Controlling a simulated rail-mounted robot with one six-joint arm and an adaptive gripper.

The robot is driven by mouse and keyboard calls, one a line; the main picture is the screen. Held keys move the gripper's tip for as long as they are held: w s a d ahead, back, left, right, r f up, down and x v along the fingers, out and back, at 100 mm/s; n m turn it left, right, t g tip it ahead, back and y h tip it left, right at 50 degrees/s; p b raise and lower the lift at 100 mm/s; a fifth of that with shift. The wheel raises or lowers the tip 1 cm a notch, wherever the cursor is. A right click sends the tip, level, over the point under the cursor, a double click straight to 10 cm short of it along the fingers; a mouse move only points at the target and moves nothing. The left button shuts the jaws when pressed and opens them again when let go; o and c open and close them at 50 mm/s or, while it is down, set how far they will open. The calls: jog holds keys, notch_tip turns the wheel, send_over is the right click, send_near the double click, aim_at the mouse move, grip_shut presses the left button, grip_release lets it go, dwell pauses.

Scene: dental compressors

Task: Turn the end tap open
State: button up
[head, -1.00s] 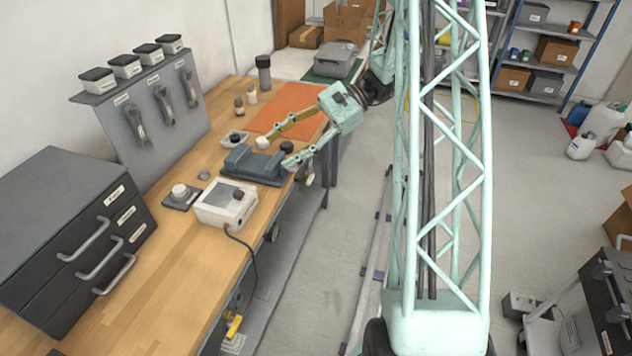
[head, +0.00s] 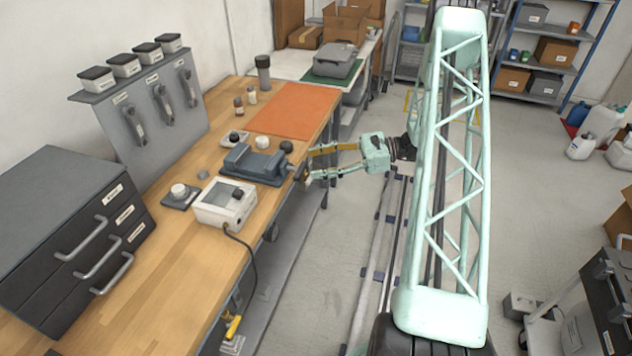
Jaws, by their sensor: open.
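A yellow tap lever (head: 234,325) sits on a pale fitting below the front edge of the bench, low in the head view. I cannot tell whether this is the end tap, nor whether it is open. My gripper (head: 309,166) is open, its fingers pointing left at the bench's front edge beside the grey vise (head: 252,165). A small dark part at the bench edge shows near the fingertips; I cannot tell whether they touch it. The gripper is well away from the yellow lever.
The wooden bench (head: 180,290) carries a white box (head: 218,208) with a cable hanging over the edge, an orange mat (head: 292,110) and small jars. A dark drawer cabinet (head: 70,225) stands at left. The floor (head: 325,270) beside the bench is clear.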

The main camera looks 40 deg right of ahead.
aim_at(310, 179)
jog(key=s+d+f+m+t+h, duration=0.3)
jog(key=d+f, duration=0.9)
jog(key=f, duration=0.4)
jog(key=s+m+t, duration=0.1)
jog(key=m+t, duration=0.1)
jog(key=m, duration=0.1)
jog(key=shift+s+d+t+b, duration=0.15)
jog(key=shift+d+t+b, duration=0.1)
jog(key=shift+t+b, duration=0.05)
jog(key=shift+f, duration=0.1)
jog(key=b+x, duration=0.1)
jog(key=x, duration=1.2)
jog(key=shift+w+a+b, duration=0.2)
jog(key=shift+w+b, duration=0.1)
jog(key=shift+w, duration=0.05)
jog(key=shift+c, duration=0.9)
jog(key=c, duration=0.7)
